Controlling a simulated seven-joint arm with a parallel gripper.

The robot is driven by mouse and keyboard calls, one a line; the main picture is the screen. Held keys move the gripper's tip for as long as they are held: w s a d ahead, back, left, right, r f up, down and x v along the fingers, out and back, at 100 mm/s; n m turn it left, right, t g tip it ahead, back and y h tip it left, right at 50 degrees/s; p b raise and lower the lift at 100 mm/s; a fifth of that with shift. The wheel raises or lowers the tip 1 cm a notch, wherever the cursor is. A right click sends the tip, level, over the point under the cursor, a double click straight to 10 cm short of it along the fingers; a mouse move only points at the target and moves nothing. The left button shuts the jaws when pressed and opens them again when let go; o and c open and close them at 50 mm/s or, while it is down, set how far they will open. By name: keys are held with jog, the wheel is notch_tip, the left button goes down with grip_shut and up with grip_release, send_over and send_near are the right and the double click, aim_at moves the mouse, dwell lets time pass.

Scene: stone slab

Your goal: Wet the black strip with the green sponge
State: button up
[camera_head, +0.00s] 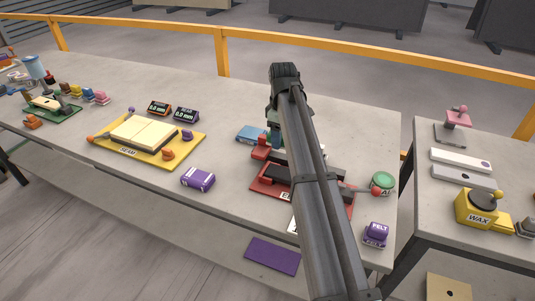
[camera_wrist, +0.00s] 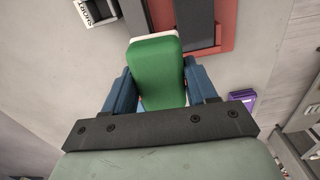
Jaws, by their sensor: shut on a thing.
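My gripper (camera_wrist: 160,85) is shut on the green sponge (camera_wrist: 160,70), one blue finger on each side. The sponge has a pale far edge. In the wrist view, its far end is beside two dark strips on a red base (camera_wrist: 226,25). I cannot tell whether the sponge touches either one. In the head view, my arm hides much of the red base (camera_head: 262,187) and the sponge.
A green round pad (camera_head: 383,181) sits right of the red base, and a purple block (camera_head: 376,234) is near the front edge. A purple box (camera_head: 198,179) and a yellow board (camera_head: 190,148) lie left. A yellow wax pot (camera_head: 475,208) stands on the right slab.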

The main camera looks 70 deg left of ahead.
jog(key=w+a, duration=0.5)
jog(key=w, duration=0.1)
send_over(251, 132)
jog(key=f, duration=0.1)
jog(key=shift+n, duration=0.3)
jog(key=shift+d+f, duration=0.1)
jog(key=shift+f, duration=2.95)
jog(key=shift+f, duration=0.55)
jog(key=shift+r, duration=0.1)
notch_tip(251, 132, up, 7)
dwell(0.6)
jog(key=shift+w, duration=0.1)
